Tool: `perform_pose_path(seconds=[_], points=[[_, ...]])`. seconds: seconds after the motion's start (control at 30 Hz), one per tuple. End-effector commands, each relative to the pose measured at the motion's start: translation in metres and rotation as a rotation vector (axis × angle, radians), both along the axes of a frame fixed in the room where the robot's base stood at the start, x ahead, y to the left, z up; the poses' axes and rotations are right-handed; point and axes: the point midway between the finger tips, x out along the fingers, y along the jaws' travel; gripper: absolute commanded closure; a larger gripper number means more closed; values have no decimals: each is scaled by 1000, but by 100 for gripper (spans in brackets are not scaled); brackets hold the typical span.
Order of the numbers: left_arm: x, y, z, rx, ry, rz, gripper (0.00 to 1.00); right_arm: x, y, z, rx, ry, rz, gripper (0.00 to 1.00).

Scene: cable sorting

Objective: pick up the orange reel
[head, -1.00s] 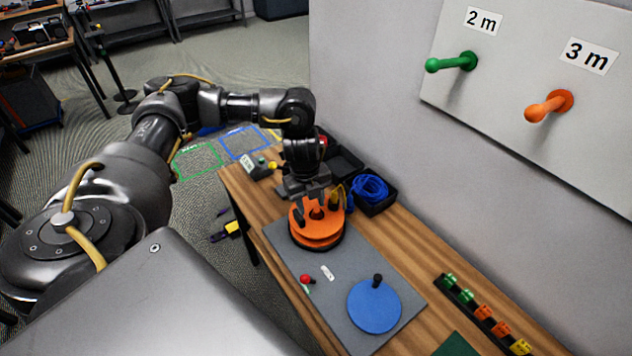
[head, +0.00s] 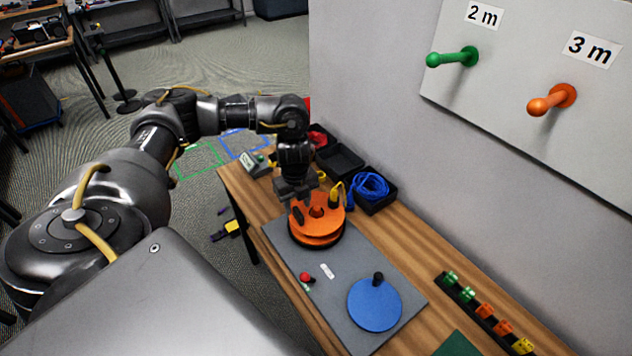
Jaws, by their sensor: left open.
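The orange reel (head: 318,232) sits on a dark round base at the far end of the grey board (head: 345,275) on the wooden bench. It has a hole near its middle. My left gripper (head: 306,212) is open, pointing down at the reel from above, with its fingers over the reel's far left part. Whether the fingers touch the reel I cannot tell. My right gripper is not in view.
A blue disc with a black knob (head: 375,305) and a red knob (head: 305,277) are on the board. Black bins, one with blue cable (head: 370,186), stand behind the reel. A connector rack (head: 485,312) lies right. Pegs (head: 552,100) jut from the wall panel.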

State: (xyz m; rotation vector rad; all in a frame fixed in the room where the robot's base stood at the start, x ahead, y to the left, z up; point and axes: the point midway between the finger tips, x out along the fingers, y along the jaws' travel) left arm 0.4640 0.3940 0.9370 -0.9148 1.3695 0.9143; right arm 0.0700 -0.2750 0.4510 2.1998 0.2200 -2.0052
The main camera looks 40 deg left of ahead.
Motion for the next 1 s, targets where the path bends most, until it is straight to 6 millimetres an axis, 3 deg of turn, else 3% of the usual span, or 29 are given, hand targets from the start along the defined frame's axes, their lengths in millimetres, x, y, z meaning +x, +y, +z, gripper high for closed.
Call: perform_pose_path(seconds=[0.4,0.67,1.0], points=[[2,2,-48,1,3,2,58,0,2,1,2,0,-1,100],[3,2,-50,0,0,0,58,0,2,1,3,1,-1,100],[3,2,-50,0,1,1,100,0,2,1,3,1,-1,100]])
